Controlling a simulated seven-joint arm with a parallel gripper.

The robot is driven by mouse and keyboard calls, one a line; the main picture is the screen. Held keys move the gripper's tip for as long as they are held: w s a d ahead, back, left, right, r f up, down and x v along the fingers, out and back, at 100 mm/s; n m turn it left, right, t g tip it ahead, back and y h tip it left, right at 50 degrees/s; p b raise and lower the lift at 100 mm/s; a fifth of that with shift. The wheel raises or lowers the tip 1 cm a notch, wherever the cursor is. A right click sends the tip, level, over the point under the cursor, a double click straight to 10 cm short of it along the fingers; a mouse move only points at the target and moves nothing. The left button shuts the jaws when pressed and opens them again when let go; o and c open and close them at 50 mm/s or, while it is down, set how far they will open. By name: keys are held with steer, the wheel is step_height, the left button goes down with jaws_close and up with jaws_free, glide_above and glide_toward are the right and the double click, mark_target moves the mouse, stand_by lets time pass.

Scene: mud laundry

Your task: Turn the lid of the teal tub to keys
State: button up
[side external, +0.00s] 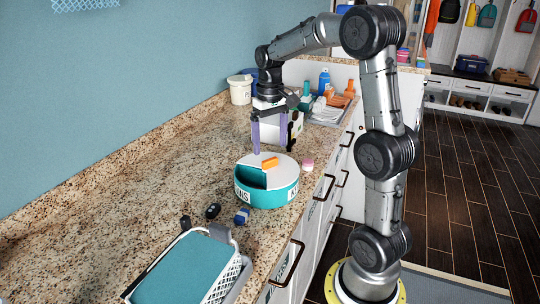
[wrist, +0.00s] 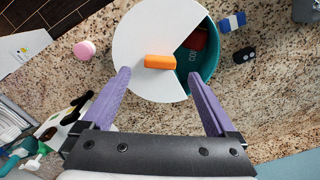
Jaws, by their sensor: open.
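The round teal tub (side external: 268,198) stands on the granite counter. Its white lid (wrist: 138,32) has an orange bar handle (wrist: 160,62) near the centre and a wedge-shaped opening. In the side view the opening (side external: 252,178) lies at the front left, above a label of which "INS" shows; a label starting with "K" is on the right side. In the wrist view the opening shows a dark red thing (wrist: 199,41) and partial letters inside. My gripper (wrist: 158,74) is open and empty, its purple fingers spread wider than the handle. In the side view my gripper (side external: 269,151) is above the lid's back part.
A pink round thing (side external: 307,165) sits right of the tub. A blue and white block (side external: 242,215) and a black fob (side external: 212,211) lie at its front left. A basket with a teal top (side external: 185,272) stands nearer. A white box (side external: 293,130) is behind. The left counter is clear.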

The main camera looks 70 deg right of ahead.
mark_target(270, 159)
steer(key=shift+f, duration=2.35)
jaws_close()
steer(key=shift+r, duration=0.1)
